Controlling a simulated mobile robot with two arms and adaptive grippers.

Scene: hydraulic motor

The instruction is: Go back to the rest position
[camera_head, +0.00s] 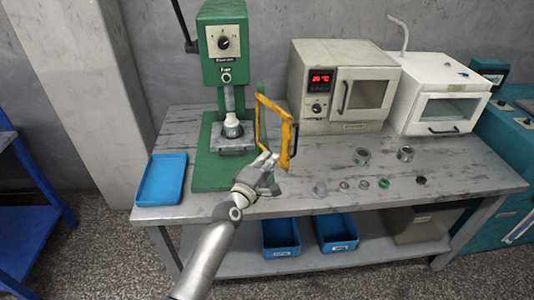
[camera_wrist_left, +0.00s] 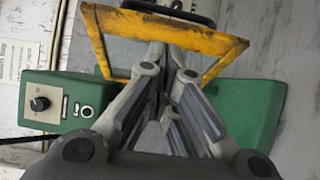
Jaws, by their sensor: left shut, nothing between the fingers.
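My left gripper (camera_head: 268,163) is shut and empty. It is above the front right part of the green press (camera_head: 222,45), close to the lower edge of the yellow-framed guard (camera_head: 287,140). The guard stands swung out to the right of the press. In the left wrist view, the shut fingers (camera_wrist_left: 160,55) overlap the yellow frame (camera_wrist_left: 215,42); I cannot tell whether they touch it. A white and dark part stands on the press plate (camera_head: 233,151) under the ram. My right gripper is not in view.
A blue tray (camera_head: 161,180) lies left of the press. An oven (camera_head: 340,85) reading red digits and a white cabinet (camera_head: 440,95) stand behind. Several small rings and metal parts (camera_head: 362,156) lie on the table's right. Blue bins (camera_head: 281,236) sit on the lower shelf.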

